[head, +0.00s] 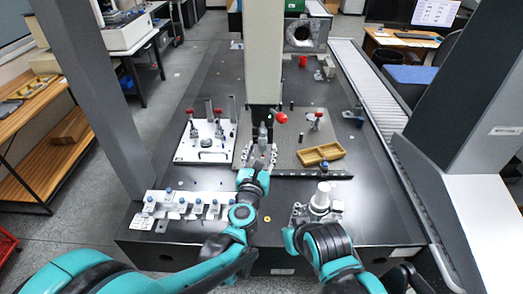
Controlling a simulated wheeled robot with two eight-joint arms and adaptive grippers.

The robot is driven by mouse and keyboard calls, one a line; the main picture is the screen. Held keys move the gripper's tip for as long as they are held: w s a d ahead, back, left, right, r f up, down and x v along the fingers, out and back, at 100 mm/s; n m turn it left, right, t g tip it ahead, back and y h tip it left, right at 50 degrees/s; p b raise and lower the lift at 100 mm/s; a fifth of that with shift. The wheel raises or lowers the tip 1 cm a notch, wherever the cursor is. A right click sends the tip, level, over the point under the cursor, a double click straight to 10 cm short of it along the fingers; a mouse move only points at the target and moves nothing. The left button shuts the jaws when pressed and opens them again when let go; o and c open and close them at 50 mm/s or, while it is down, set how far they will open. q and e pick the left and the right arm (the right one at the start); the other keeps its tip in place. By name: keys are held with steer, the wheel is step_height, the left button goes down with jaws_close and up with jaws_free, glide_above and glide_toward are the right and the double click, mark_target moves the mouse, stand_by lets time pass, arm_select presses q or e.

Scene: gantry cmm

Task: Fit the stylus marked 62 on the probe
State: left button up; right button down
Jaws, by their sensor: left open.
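My left gripper (261,150) is open, with its fingers just in front of the grey probe (263,131) at the foot of the pale vertical column. I cannot tell whether they touch, or whether a stylus is between the fingers or on the probe. A white stylus rack (163,224) stands at the front left of the black table, with several blue-topped, pale holders along it. The number 62 cannot be read on any of them.
A white fixture plate (190,153) with red-handled clamps lies left of the probe. A red ball (281,117) stands beside the column. Grey gantry uprights flank the table.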

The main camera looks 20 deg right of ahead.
arm_select(q)
steer(key=v, duration=1.1)
steer(key=shift+s, duration=0.35)
steer(key=shift+a+r, duration=0.1)
steer(key=shift+a, duration=0.1)
steer(key=s+a+f+m+g+y, duration=0.2)
steer(key=s+a+f+m+g, duration=0.1)
steer(key=a+m, duration=0.6)
steer(key=s+a+f+m+g+y, duration=0.2)
steer(key=s+a+m, duration=0.3)
steer(key=a+m, duration=0.5)
steer(key=s+a+f+m+g+y, duration=0.3)
steer(key=s+a+m+g, duration=0.1)
steer(key=a+m, duration=0.6)
steer(key=shift+s+f+m+y, duration=0.3)
steer(key=shift+s+f+m, duration=0.05)
steer(key=shift+m, duration=0.65)
